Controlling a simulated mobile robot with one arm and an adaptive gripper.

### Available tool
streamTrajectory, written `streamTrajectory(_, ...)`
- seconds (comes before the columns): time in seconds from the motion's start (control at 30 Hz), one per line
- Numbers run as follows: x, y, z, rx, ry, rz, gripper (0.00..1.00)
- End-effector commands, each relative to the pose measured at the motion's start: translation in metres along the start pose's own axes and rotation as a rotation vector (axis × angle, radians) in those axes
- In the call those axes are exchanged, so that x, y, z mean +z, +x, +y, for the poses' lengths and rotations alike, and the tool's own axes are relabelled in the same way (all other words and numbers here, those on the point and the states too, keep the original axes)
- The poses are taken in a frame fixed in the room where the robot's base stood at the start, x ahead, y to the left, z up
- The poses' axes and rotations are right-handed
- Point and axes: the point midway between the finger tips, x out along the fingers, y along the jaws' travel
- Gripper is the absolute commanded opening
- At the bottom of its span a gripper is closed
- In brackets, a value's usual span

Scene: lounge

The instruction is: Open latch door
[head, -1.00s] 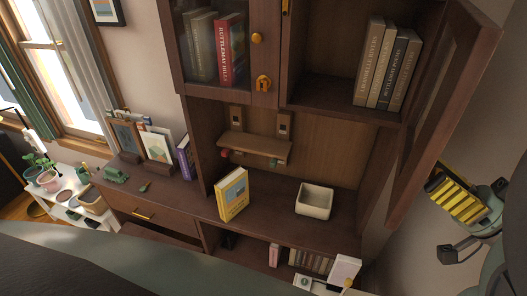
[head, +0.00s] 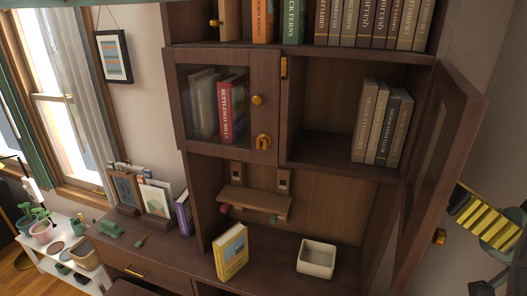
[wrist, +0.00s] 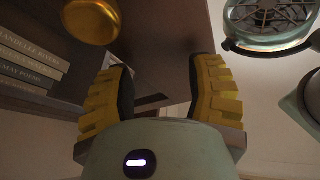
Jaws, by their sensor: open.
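The wooden cabinet has two glass doors. The left door (head: 197,110) is shut, with a round gold knob (head: 257,99) and a gold latch (head: 263,142) on its frame. The right door (head: 437,170) stands swung wide open toward the right. Its gold knob (head: 440,236) shows on its outer side. My gripper (head: 468,207), with yellow ribbed fingers, is open and empty to the right of this door, partly behind its edge. In the wrist view the gripper (wrist: 162,88) has its fingers spread, and a gold knob (wrist: 92,20) is at the upper left, outside them.
Books (head: 382,120) stand in the open compartment. Below are a small shelf (head: 254,203), a yellow book (head: 231,252) and a white bowl (head: 316,258). The wall (head: 495,150) is close on the right. Books also show in the wrist view (wrist: 30,65).

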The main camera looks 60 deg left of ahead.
Motion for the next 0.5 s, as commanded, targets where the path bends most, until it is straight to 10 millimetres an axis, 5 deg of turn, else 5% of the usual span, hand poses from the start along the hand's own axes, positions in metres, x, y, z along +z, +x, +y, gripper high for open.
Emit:
streamTrajectory(0.2, -0.021, 0.008, -0.007, 0.000, -0.004, 0.000, 0.54)
streamTrajectory(0.5, -0.026, 0.011, -0.010, 0.000, 0.000, 0.000, 0.54)
